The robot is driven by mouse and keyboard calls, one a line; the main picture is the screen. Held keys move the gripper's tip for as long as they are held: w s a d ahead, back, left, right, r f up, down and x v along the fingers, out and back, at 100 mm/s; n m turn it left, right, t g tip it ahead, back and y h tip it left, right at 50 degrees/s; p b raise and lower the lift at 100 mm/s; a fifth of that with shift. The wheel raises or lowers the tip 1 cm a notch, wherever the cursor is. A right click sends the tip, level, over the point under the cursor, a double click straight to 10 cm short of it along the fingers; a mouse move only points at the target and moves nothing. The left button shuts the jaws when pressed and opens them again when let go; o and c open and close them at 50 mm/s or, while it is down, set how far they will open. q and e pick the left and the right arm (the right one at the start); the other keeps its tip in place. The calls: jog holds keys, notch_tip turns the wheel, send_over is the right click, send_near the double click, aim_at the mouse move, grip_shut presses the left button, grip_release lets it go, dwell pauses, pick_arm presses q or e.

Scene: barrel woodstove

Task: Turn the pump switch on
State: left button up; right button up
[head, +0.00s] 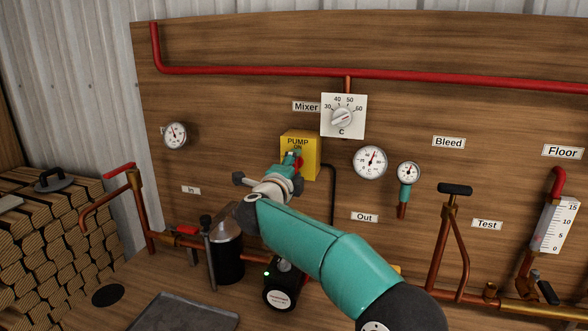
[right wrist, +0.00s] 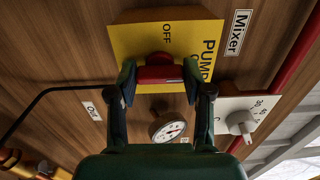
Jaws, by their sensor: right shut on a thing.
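The yellow pump box (head: 314,162) is on the wooden panel in the middle of the head view. It also shows in the right wrist view (right wrist: 140,40), with PUMP and OFF readable on its face. A red switch (right wrist: 158,74) sits on that face. My right gripper (head: 297,157) is at the box front, and in the right wrist view its fingers (right wrist: 160,78) stand at both ends of the red switch, shut on it. The gripper hides part of the box lettering, and I cannot tell the switch's setting. My left gripper is not in view.
The white mixer dial (head: 343,117) is just above and right of the box. A round gauge (head: 369,162) hangs to its right. A black cable (head: 334,195) runs down beside the box. A dark cylinder (head: 227,258) and a pump motor (head: 282,291) stand below.

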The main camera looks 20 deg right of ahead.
jog(key=shift+f, duration=0.45)
jog(key=o, duration=1.2)
jog(key=shift+d+r, duration=0.1)
jog(key=shift+r, duration=0.05)
jog(key=shift+c, duration=0.2)
jog(key=shift+r, duration=0.1)
jog(key=shift+s, duration=0.15)
jog(key=v, duration=1.1)
jog(key=shift+s+a, duration=0.25)
jog(key=shift+a, duration=0.1)
